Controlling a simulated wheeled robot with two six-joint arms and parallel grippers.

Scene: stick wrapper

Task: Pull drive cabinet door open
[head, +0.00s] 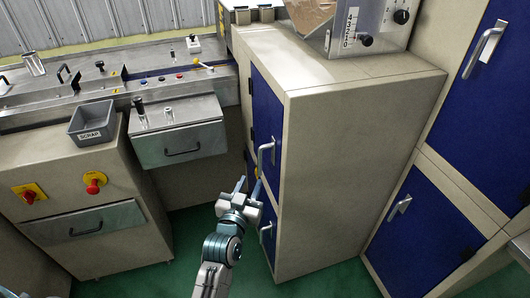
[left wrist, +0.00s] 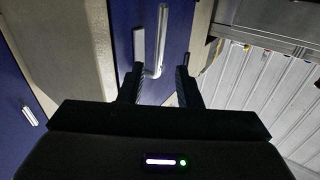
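The beige cabinet (head: 345,130) in the middle has blue doors on its left-facing side, and they look shut. An upright metal handle (head: 265,153) is on the upper blue door (head: 267,112), and another handle (head: 266,233) is lower down. My left gripper (head: 249,187) is open in front of this side, just below the upper handle. In the left wrist view, a bright handle (left wrist: 162,40) stands on a blue door (left wrist: 178,40) ahead, and its lower end lies between the open fingertips (left wrist: 159,75). Contact cannot be told.
A steel drawer (head: 178,142) and a grey scrap bin (head: 92,124) are on the machine at left. More blue cabinet doors (head: 425,220) with handles stand at right. A hopper (head: 360,22) sits on the cabinet top. Green floor (head: 325,285) is open in front.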

